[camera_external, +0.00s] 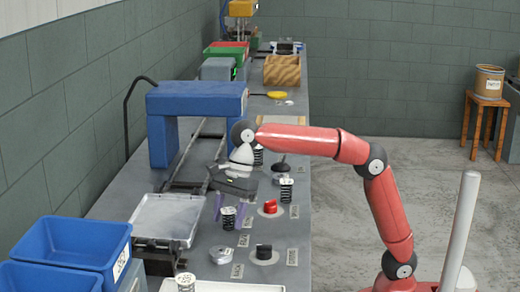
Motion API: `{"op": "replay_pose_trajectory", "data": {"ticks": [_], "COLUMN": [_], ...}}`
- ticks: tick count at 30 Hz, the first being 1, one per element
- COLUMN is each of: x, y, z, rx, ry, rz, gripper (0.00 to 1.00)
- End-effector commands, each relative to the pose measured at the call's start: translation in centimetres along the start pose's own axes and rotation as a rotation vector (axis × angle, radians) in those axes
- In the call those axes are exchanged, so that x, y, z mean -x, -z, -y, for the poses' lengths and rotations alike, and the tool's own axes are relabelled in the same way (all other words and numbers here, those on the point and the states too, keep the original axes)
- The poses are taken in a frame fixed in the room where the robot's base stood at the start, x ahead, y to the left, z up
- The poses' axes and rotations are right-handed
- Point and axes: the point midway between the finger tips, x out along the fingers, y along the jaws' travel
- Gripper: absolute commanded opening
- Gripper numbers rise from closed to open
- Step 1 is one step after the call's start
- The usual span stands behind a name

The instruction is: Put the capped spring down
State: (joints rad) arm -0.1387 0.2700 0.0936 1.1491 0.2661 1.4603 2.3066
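My gripper (229,218) points down over the grey bench. Its two purple fingers are spread, one at each side of a black coil spring with a pale cap (228,217). The fingers look wider apart than the spring, so the gripper appears open around it. The spring looks upright, close to the bench top; whether its base touches the bench is too small to tell. Similar capped springs stand at the right edge of the bench (286,189), farther back partly behind my arm (258,156), and at the front (185,282).
A metal tray (166,218) and blue bins (72,242) are at the left. A blue arch (197,99) stands behind the gripper. A red knob (270,207) and a black knob (263,252) are on the bench right of the spring. A wooden block (282,70) lies farther back.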

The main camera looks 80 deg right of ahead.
Motion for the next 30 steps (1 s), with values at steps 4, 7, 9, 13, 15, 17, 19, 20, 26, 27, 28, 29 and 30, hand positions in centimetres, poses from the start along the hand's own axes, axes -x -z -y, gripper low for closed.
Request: {"op": "replay_pose_trajectory", "data": {"ticks": [4, 7, 9, 13, 15, 17, 19, 20, 26, 27, 28, 29, 30], "x": [0.0, 0.1, 0.4, 2.1, 3.6, 5.0, 6.7, 7.4, 10.5, 10.9, 11.2, 11.5, 11.8], "y": [0.0, 0.0, -0.2, -0.2, -0.2, -0.3, -0.2, -0.3, -0.2, -0.2, -0.2, -0.2, -0.2], "z": [0.0, 0.0, 0.0, 0.1, 0.1, 0.1, 0.1, 0.1, 0.1, 0.1, 0.1, 0.1, 0.1], "rx": [0.0, 0.0, 0.0, 0.0, 0.0, -0.001, -0.001, -0.001, 0.0, 0.0, 0.001, 0.0, 0.001], "ry": [0.0, 0.0, 0.001, 0.002, 0.003, 0.004, 0.004, 0.004, 0.001, 0.0, 0.001, 0.001, 0.001], "rz": [0.0, 0.0, 0.001, 0.002, 0.002, 0.002, 0.002, 0.002, 0.002, 0.001, 0.002, 0.002, 0.001], "gripper": [0.51, 0.51, 0.51, 0.51, 0.51, 0.51, 0.51, 0.51, 0.51, 0.51, 0.51, 0.51, 0.51]}}
